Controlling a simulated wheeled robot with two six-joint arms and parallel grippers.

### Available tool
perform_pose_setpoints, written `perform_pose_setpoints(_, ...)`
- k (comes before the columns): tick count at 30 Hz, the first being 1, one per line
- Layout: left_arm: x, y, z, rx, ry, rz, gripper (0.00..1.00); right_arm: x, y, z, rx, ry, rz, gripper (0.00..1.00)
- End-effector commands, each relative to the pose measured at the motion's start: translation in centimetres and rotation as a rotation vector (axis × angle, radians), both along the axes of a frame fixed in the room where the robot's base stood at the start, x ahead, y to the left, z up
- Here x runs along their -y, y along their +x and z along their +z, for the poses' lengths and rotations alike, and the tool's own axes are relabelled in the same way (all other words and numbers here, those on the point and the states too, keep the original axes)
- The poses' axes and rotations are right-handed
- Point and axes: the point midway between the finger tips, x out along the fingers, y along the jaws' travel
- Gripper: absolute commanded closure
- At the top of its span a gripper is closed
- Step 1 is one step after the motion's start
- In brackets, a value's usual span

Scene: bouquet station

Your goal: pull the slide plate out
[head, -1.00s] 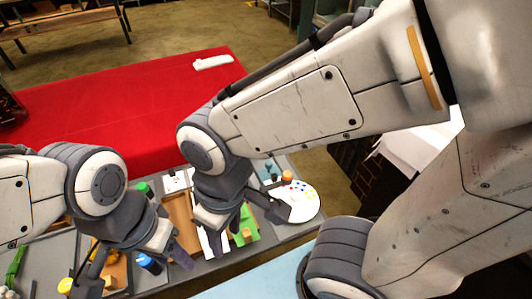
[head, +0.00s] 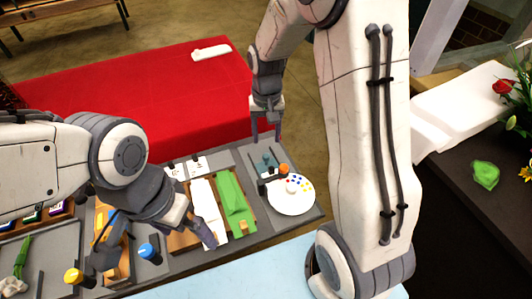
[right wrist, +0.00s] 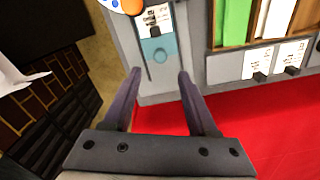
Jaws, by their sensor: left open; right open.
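A small teal plate with a round knob, apparently the slide plate (head: 264,161), lies in a grey channel at the right end of the station. It also shows in the right wrist view (right wrist: 158,50), just beyond my fingertips. My right gripper (head: 266,138) is open and empty, above and behind the plate in the head view. In the right wrist view its two fingers (right wrist: 159,74) point at the plate's near end, one towards each side, apart from it. My left gripper (head: 204,236) is open over the front of the station, near the white sheets; its fingers partly overlap in view.
A white round palette (head: 292,196) with coloured dots and an orange-capped bottle (head: 284,170) stand beside the plate. Green paper (head: 234,200) and white paper (head: 207,205) lie in wooden trays. Red cloth (head: 130,95) covers the table behind. Flowers stand at far right.

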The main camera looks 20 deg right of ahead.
Motion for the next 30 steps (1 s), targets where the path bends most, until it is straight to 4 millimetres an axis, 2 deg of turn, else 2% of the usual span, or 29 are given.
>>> perform_pose_setpoints(9,0.0,0.0,0.4,0.000,0.000,0.000,0.00,0.0,-0.2,-5.8,-0.006,0.001,0.002,0.42)
perform_pose_setpoints(15,0.0,0.0,0.6,0.000,0.000,0.000,0.00,0.0,-0.2,-8.5,-0.003,0.001,0.002,0.42)
perform_pose_setpoints(20,0.0,0.0,0.6,0.000,0.000,0.000,0.00,0.0,-0.2,-9.3,-0.001,0.000,0.003,0.42)
perform_pose_setpoints(27,0.0,0.0,0.6,0.000,0.000,0.000,0.00,0.0,-0.2,-9.3,0.000,0.001,0.003,0.42)
perform_pose_setpoints(28,0.0,0.0,0.6,0.000,0.000,0.000,0.00,0.0,-0.2,-9.3,0.000,0.001,0.003,0.49)
perform_pose_setpoints(30,0.0,0.0,0.6,0.000,0.000,0.000,0.00,0.0,-0.2,-9.3,0.000,0.000,0.003,0.76)
